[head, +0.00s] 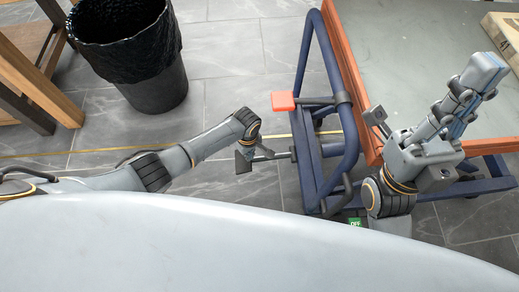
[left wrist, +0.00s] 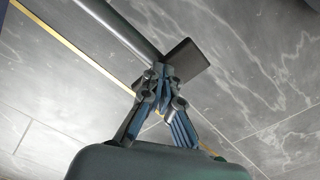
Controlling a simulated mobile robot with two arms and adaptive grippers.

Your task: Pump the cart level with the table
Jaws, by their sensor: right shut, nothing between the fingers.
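The cart has a blue tubular frame (head: 310,165) and a grey top (head: 400,50) with an orange edge, at the right of the head view. A grey lever with a dark flat pedal (head: 243,161) sticks out to the left, low by the floor. The pedal also shows in the left wrist view (left wrist: 186,60). My left gripper (head: 255,153) is at the pedal, its fingertips drawn together where rod and pedal meet (left wrist: 164,75); contact is unclear. A red pedal (head: 284,101) sits farther back. My right gripper (head: 484,72) is shut and empty above the cart top.
A black bin (head: 135,70) stands at the upper left, beside wooden furniture (head: 30,75). A pale slab marked 41 (head: 504,38) lies on the cart's right side. Tiled floor is clear between bin and cart.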

